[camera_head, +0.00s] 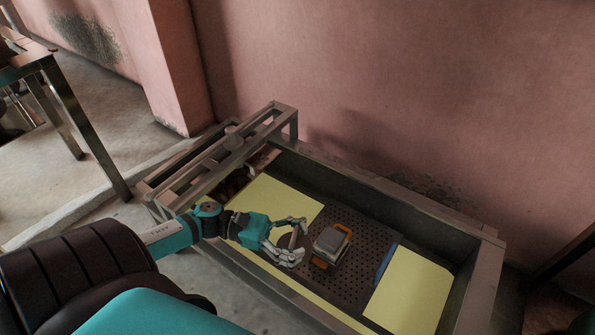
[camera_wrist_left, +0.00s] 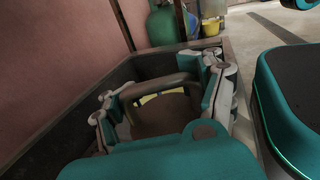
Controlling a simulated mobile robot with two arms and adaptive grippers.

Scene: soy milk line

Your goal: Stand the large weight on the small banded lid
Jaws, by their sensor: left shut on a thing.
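My right gripper is out of view.
The trough has raised metal walls (camera_head: 480,283). Yellow panels flank the plate, left (camera_head: 275,203) and right (camera_head: 408,292). A metal rail frame (camera_head: 185,172) with a grey knob-like piece (camera_head: 234,136) stands at its left end. A blue strip (camera_head: 385,264) edges the right panel.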

